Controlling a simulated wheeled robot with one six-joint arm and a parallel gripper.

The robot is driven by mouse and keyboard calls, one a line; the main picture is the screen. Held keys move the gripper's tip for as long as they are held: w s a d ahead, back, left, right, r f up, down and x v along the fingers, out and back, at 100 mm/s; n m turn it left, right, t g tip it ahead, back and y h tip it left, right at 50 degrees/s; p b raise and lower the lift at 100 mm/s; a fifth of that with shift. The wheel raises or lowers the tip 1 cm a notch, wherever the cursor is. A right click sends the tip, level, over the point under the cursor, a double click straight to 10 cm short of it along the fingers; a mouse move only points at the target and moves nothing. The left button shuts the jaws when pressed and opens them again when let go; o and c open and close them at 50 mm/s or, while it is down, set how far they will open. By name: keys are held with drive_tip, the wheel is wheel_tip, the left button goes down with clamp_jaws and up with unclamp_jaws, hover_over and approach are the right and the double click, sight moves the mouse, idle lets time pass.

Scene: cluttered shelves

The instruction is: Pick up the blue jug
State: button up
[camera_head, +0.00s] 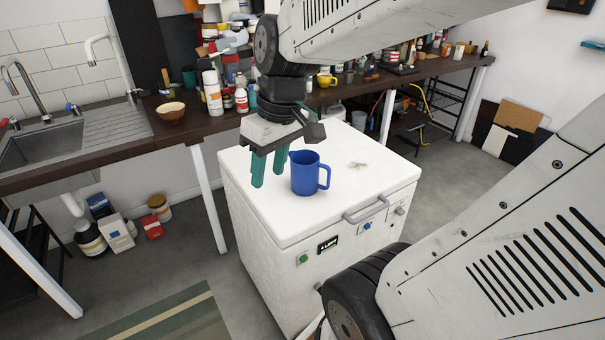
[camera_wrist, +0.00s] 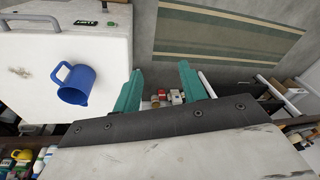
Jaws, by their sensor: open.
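The blue jug (camera_head: 305,174) stands upright on the white lid of a chest freezer (camera_head: 370,175), with its handle to the right in the head view. In the wrist view the jug (camera_wrist: 76,84) is at the left, outside the space between the fingers. My gripper (camera_head: 268,170) has green fingers that point down, just left of the jug in the head view. In the wrist view my gripper (camera_wrist: 160,90) is open, with nothing between its fingertips. I cannot tell the exact gap between the fingers and the jug.
A dark worktop (camera_head: 180,128) crowded with bottles and a bowl (camera_head: 171,112) runs behind the freezer. A sink (camera_head: 45,148) is at the left. Several containers stand on the floor at left, near a striped rug (camera_head: 165,318). Most of the freezer lid is clear.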

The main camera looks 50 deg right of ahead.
drive_tip(key=w+d+f, duration=0.4)
drive_tip(key=w+d, duration=0.2)
drive_tip(key=d, duration=0.1)
drive_tip(key=n+t, duration=0.1)
drive_tip(key=t, duration=0.2)
hover_over(327, 188)
drive_tip(key=s, duration=0.2)
drive_tip(key=f, duration=1.3)
drive_tip(key=shift+d+f, duration=0.25)
drive_tip(key=shift+d, duration=0.05)
drive_tip(key=shift+n, duration=0.3)
drive_tip(key=x, duration=0.4)
drive_tip(key=d+x, duration=0.1)
drive_tip(key=x, duration=0.2)
drive_tip(key=shift+s+d+f, duration=0.1)
drive_tip(key=shift+s+f, duration=0.1)
drive_tip(key=shift+f, duration=0.05)
drive_tip(key=shift+w+f, duration=0.15)
drive_tip(key=shift+f, duration=0.1)
clamp_jaws()
